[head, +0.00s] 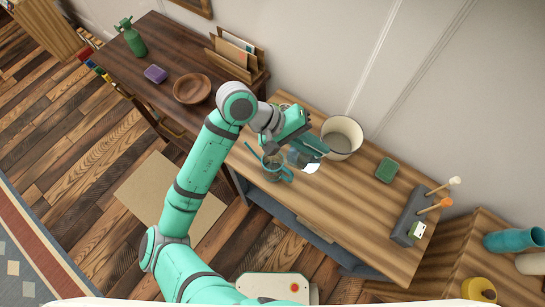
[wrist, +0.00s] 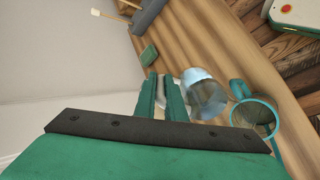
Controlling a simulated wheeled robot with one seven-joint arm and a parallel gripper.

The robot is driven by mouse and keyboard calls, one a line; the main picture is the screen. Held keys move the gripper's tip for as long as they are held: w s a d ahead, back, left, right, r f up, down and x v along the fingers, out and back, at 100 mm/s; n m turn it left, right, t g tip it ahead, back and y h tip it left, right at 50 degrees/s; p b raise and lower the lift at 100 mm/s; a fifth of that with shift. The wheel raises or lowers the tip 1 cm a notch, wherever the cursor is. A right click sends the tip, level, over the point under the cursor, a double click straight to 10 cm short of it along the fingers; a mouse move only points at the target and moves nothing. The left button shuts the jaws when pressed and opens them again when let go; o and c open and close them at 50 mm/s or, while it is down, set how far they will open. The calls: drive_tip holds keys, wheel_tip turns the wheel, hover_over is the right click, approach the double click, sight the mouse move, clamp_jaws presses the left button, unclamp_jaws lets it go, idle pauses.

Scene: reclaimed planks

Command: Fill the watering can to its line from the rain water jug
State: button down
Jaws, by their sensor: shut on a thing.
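The watering can (head: 276,172), clear-sided with a teal rim and spout, stands near the front edge of the wooden bench. In the wrist view its round teal rim (wrist: 253,101) is at the right; its line and water level cannot be made out. My gripper (head: 313,147) is shut on the rain water jug (head: 301,159), a clear, bluish vessel just right of the can. In the wrist view my gripper's two teal fingers (wrist: 162,98) are close together, with the jug (wrist: 207,95) beyond them. The jug looks apart from the can; its tilt and any flow are unclear.
A cream bucket (head: 343,136) stands close behind the jug. A green block (head: 387,170) and a grey holder (head: 410,215) with sticks are farther right on the bench.

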drive_tip(key=shift+w+a+f, duration=0.1)
drive_tip(key=shift+a, duration=0.1)
drive_tip(key=shift+d, duration=0.15)
idle(0.4)
drive_tip(key=shift+f, duration=0.1)
drive_tip(key=shift+h, duration=0.4)
drive_tip(key=shift+w+a+f, duration=0.1)
drive_tip(key=shift+a+f, duration=0.05)
drive_tip(key=shift+a, duration=0.05)
idle(0.4)
